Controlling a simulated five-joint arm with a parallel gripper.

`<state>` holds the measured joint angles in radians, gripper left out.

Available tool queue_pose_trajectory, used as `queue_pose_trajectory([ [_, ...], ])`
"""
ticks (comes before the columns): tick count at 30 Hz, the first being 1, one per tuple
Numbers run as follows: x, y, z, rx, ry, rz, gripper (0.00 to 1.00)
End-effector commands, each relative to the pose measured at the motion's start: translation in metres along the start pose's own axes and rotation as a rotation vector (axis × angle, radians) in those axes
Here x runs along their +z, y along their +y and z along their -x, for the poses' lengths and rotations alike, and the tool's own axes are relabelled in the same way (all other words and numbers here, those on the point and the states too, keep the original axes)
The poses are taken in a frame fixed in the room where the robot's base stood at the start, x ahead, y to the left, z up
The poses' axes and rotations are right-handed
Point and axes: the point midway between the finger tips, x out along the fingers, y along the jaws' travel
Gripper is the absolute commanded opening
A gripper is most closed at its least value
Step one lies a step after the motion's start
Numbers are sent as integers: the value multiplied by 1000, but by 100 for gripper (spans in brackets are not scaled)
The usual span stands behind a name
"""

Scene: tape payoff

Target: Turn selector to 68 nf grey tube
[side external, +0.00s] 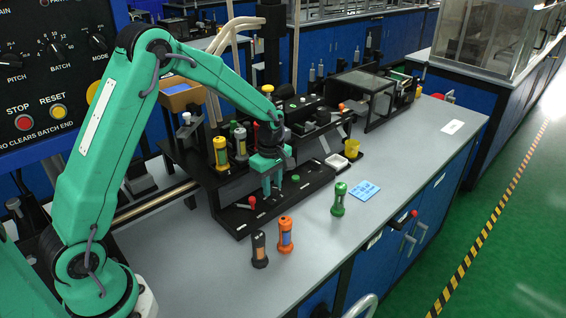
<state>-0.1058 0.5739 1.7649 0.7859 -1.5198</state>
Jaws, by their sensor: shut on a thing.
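My gripper (272,189) points down at the front ledge of the black machine (318,178). Its fingers are shut on a small part there, which looks like the selector; the fingers hide it, and its pointer and markings cannot be read. A grey tube (240,144) stands upright in the machine's rack, behind my gripper, beside a yellow tube (220,154). A dark grey tube (259,250) stands upright on the bench in front of the machine. Tube labels are too small to read.
A red-tipped lever (252,201) and a green button (295,178) flank my gripper. A yellow cup (351,148) stands at right. The bench's right side is mostly clear.

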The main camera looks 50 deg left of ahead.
Motion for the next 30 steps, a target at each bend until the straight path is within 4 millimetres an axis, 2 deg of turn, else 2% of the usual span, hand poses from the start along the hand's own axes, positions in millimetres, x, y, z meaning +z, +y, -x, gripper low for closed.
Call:
queue_pose_trajectory([
  [6, -2, 1, 2, 5, 0, 4, 6],
  [7, -2, 1, 2, 5, 0, 3, 32],
  [10, -2, 1, 1, 4, 0, 2, 50],
  [22, 0, 0, 4, 1, 0, -1, 50],
  [30, 0, 1, 28, 4, 0, -1, 50],
])
